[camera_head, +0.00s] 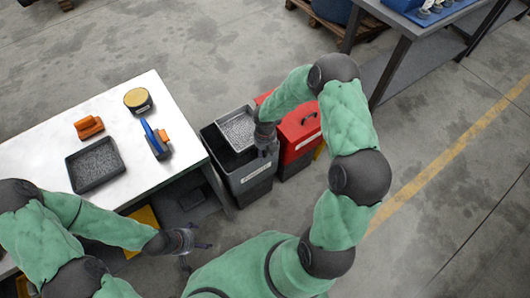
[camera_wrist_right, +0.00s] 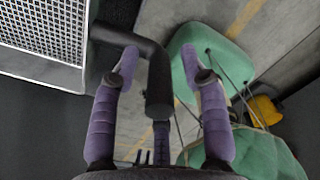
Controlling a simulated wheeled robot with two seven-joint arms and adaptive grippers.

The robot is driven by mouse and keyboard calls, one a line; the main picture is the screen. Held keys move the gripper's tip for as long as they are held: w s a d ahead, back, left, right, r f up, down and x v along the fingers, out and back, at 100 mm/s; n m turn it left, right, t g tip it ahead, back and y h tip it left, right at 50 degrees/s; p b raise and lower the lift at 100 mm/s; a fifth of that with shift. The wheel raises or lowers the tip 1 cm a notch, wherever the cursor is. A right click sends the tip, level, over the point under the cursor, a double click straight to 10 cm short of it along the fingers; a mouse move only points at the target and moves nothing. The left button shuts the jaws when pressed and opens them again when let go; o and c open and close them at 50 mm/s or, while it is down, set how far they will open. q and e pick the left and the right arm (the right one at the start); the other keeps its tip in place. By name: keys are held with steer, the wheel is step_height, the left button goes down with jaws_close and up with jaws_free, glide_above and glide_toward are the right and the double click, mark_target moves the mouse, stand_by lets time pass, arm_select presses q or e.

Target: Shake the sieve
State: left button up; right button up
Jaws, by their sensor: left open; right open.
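The sieve (camera_head: 236,132) is a shallow pale tray of grey mesh resting at the top of the dark grey bin (camera_head: 249,178). Its mesh and white frame (camera_wrist_right: 50,28) show at the upper left of the right wrist view. A black bent handle (camera_wrist_right: 158,88) reaches from it between the fingers of my right gripper (camera_wrist_right: 160,55). Those fingers are open on either side of the handle, with gaps visible. In the head view my right gripper (camera_head: 265,150) is at the sieve's right side. My left gripper (camera_head: 196,256) is open and empty, below the table's front edge.
A red bin (camera_head: 299,136) stands right of the grey bin. The white table (camera_head: 40,150) at left holds a black tray (camera_head: 95,164), an orange block (camera_head: 89,127), a round yellow-topped container (camera_head: 138,100) and a blue-and-orange tool (camera_head: 156,139). Floor is open at right.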

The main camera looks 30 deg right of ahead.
jaws_close()
steer(key=a+p, duration=0.1)
steer(key=a, duration=0.5)
steer(key=shift+s+a, duration=0.15)
steer(key=shift+s, duration=0.15)
steer(key=shift+f, duration=0.1)
jaws_free()
steer(key=shift+a, duration=0.15)
